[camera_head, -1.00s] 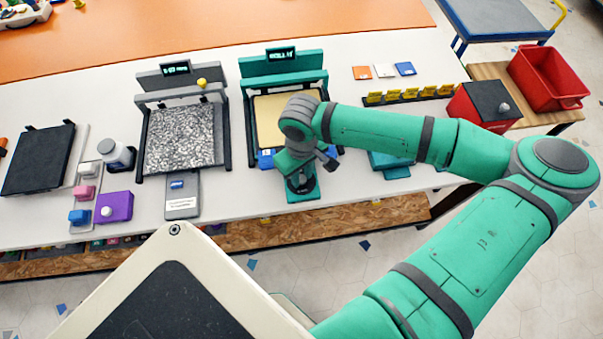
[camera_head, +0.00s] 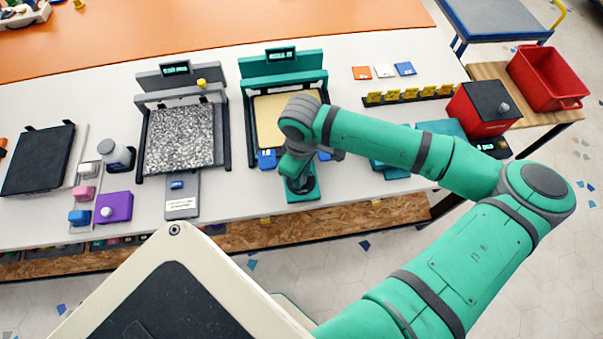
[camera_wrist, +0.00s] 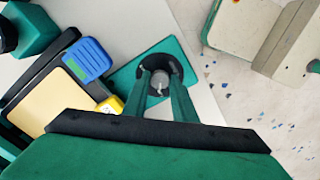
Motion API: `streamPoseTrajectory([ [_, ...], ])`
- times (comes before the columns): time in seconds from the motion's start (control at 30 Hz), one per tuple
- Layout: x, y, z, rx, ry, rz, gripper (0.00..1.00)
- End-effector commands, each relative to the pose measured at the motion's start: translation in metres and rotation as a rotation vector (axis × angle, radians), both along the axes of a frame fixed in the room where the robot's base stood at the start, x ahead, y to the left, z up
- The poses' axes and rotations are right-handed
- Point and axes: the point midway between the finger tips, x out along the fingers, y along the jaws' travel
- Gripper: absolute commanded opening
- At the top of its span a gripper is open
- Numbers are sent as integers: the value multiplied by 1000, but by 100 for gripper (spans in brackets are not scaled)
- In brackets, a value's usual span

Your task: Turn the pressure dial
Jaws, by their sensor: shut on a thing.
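The pressure dial (camera_wrist: 158,82) is a round grey knob with a dark rim on a teal base plate (camera_wrist: 190,55). In the wrist view my gripper (camera_wrist: 160,84) has its two teal fingers on either side of the knob, shut on it. In the head view the teal base plate (camera_head: 304,196) sits at the table's front edge, before the teal press (camera_head: 281,75). My gripper (camera_head: 300,182) points down over it, and my wrist hides most of the dial. The press's small display (camera_head: 281,55) is lit, but I cannot read it surely.
A grey press (camera_head: 180,140) stands to the left, with a purple box (camera_head: 114,207) beyond. A red open bin (camera_head: 548,75) stands at the far right.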

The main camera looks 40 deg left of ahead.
Motion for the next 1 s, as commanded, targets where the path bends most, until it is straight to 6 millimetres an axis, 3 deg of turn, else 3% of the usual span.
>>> streamPoseTrajectory([
  [0.1,1,0,0,-1,-2,0,2],
  [0.13,1,0,0,-1,-2,0,27],
  [0.2,1,0,0,-1,-2,0,43],
  [0.63,0,0,9,0,-1,-1,43],
  [1.0,1,0,73,1,-3,0,43],
])
